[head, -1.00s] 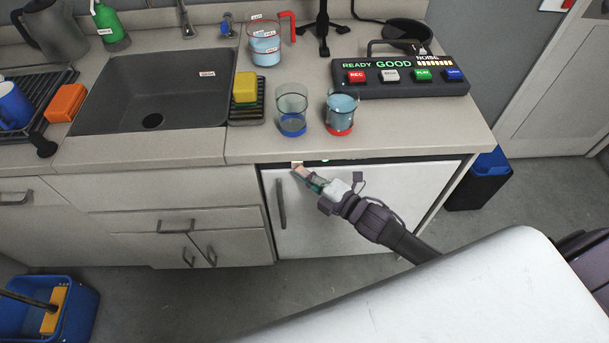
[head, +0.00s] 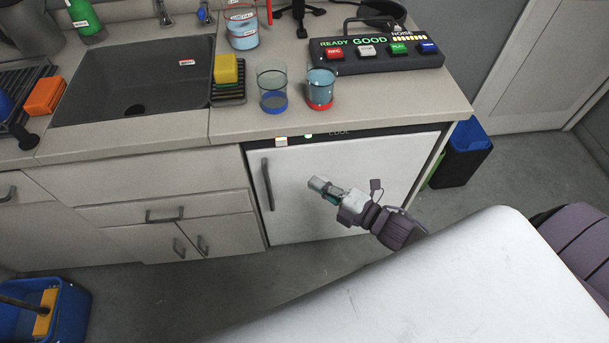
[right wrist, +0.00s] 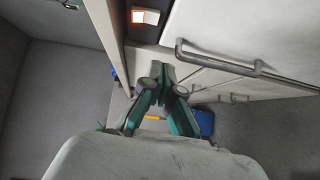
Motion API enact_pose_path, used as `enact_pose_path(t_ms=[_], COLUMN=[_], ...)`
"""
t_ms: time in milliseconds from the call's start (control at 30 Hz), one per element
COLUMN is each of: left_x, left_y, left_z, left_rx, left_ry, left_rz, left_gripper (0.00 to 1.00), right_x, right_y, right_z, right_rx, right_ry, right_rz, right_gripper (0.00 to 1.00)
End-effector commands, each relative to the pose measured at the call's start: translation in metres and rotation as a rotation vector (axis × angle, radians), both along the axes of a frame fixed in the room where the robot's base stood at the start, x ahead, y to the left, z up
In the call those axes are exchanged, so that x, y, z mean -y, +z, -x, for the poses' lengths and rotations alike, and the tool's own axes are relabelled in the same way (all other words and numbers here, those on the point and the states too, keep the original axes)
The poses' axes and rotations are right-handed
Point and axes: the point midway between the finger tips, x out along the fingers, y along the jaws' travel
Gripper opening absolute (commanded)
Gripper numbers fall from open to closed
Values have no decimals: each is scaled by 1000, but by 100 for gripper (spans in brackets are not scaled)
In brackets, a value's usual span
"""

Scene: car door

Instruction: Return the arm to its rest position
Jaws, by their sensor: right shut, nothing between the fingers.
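My right gripper (head: 318,184) is in front of the white fridge door (head: 345,165) under the counter, below the strip along its top edge. It is shut and empty; its green and grey fingers meet in the right wrist view (right wrist: 167,72). A small pale switch (head: 281,141) sits on the dark strip, beside a green light (head: 308,136) and the word COOL. The switch also shows in the right wrist view (right wrist: 145,17), partly lit orange. The fridge door is shut. My left gripper is not in view.
The counter (head: 430,102) above holds two glasses, a jug, a button box (head: 375,55) and a sink (head: 140,85). The fridge handle (head: 267,184) stands out left of my right gripper. A blue bin (head: 468,150) is at the right.

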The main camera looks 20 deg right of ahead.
Motion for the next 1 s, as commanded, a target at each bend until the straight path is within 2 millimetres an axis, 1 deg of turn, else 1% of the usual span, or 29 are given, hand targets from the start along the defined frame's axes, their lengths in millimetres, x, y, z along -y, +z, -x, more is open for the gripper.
enact_pose_path(t_ms=[33, 200, 400, 767, 867, 967, 1000], left_x=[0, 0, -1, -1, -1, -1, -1], left_y=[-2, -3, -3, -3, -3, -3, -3], left_z=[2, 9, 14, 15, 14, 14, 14], left_rx=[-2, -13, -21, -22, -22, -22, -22], left_ry=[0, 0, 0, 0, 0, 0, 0], left_rz=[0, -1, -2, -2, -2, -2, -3], left_gripper=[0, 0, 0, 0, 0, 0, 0], right_x=[3, 7, 7, 8, 14, 30, 38], right_y=[-2, -1, -1, -2, -18, -59, -83], right_z=[6, 13, 13, 13, 12, 14, 17], right_rx=[-3, 0, 1, -3, -50, -174, -246], right_ry=[-1, 0, 0, -2, -32, -115, -163], right_rz=[2, 0, 0, -1, -18, -72, -104], right_gripper=[0, 0, 0, 0, 0, 0, 0])
